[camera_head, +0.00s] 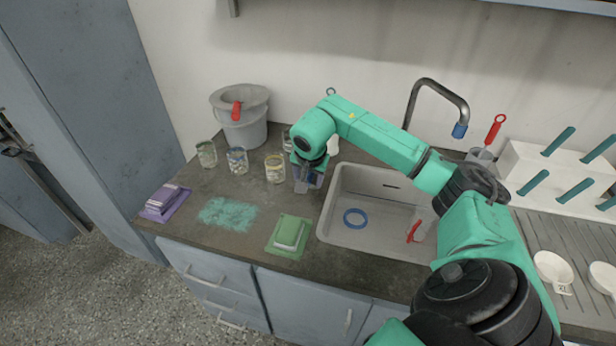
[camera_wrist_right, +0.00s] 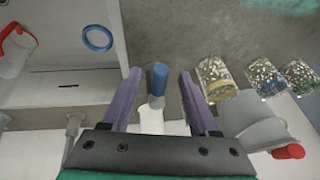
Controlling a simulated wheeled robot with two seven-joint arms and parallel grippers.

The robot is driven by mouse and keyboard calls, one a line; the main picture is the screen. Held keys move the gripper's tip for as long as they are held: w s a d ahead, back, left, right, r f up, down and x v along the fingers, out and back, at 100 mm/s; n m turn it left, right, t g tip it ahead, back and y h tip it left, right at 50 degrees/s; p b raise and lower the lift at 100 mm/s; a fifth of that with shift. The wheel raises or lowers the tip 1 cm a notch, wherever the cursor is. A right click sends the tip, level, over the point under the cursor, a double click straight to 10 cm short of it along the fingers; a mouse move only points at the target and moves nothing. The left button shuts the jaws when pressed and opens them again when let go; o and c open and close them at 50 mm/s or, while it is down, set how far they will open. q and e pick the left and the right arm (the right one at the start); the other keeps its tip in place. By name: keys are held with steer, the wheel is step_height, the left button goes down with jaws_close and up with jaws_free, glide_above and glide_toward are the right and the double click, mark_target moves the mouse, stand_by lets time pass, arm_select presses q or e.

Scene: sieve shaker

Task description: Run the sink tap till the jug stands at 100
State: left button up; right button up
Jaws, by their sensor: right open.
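The clear jug (camera_head: 422,224) with a red handle stands in the right part of the sink (camera_head: 326,222); it also shows in the right wrist view (camera_wrist_right: 14,56). Its water level cannot be read. My right gripper (camera_head: 307,184) is open, pointing down over the counter at the sink's left side. In the right wrist view a white piece with a blue end (camera_wrist_right: 157,78) appears between its fingers; I cannot tell whether they touch it. My left gripper is not in view.
A blue ring (camera_head: 355,218) lies in the sink. Several filled jars (camera_head: 238,161) and a grey bucket (camera_head: 240,120) stand left of my gripper. A green pad (camera_head: 288,236) and a purple pad (camera_head: 163,203) lie on the counter. A white peg rack (camera_head: 530,160) stands right.

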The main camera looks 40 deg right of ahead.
steer(key=shift+f, duration=0.25)
jaws_close()
stand_by(0.5)
